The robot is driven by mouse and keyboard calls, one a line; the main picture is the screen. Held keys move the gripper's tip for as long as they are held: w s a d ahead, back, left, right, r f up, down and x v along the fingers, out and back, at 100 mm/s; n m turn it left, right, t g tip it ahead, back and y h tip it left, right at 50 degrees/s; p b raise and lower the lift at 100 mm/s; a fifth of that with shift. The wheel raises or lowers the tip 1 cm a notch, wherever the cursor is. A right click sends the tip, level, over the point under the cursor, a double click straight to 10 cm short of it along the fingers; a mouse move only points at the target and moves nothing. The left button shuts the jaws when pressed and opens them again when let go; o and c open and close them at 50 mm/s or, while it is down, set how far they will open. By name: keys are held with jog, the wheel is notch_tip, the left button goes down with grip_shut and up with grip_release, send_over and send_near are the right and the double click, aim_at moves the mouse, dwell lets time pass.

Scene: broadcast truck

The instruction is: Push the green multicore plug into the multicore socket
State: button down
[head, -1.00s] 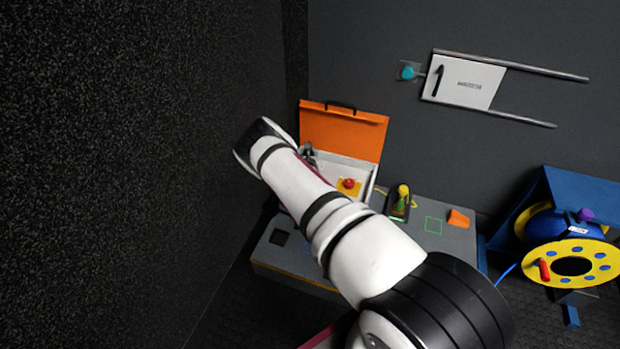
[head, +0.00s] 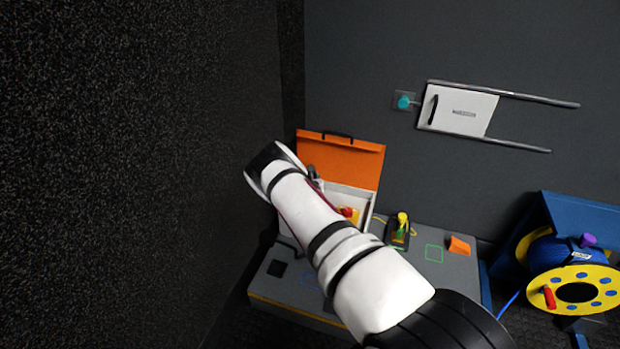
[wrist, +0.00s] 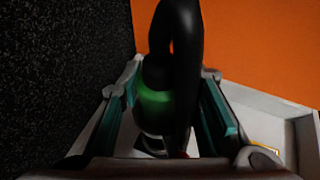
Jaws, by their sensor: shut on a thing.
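In the wrist view, my gripper (wrist: 168,92) has its teal-padded fingers on both sides of the green multicore plug (wrist: 155,104). It is shut on the plug. A thick black cable (wrist: 184,50) loops up from the plug and covers part of it. The plug's lower end is dark and blurred. In the head view, my arm hides most of the gripper, which is over the left part of the open case (head: 340,160) with the orange lid. I cannot make out the multicore socket in either view.
The case stands on a grey bench (head: 465,285), with a red knob (head: 348,212) inside. A yellow-topped item (head: 402,222) and an orange wedge (head: 459,246) lie right of it. A dark speckled wall (head: 140,170) is close on the left. A cable reel (head: 578,290) stands right.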

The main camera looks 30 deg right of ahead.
jog(key=shift+f+b, duration=1.4)
jog(key=shift+f, duration=0.85)
jog(key=shift+f+b, duration=0.7)
jog(key=shift+f, duration=0.8)
dwell(0.5)
jog(key=c, duration=1.1)
grip_release()
jog(key=v, duration=1.2)
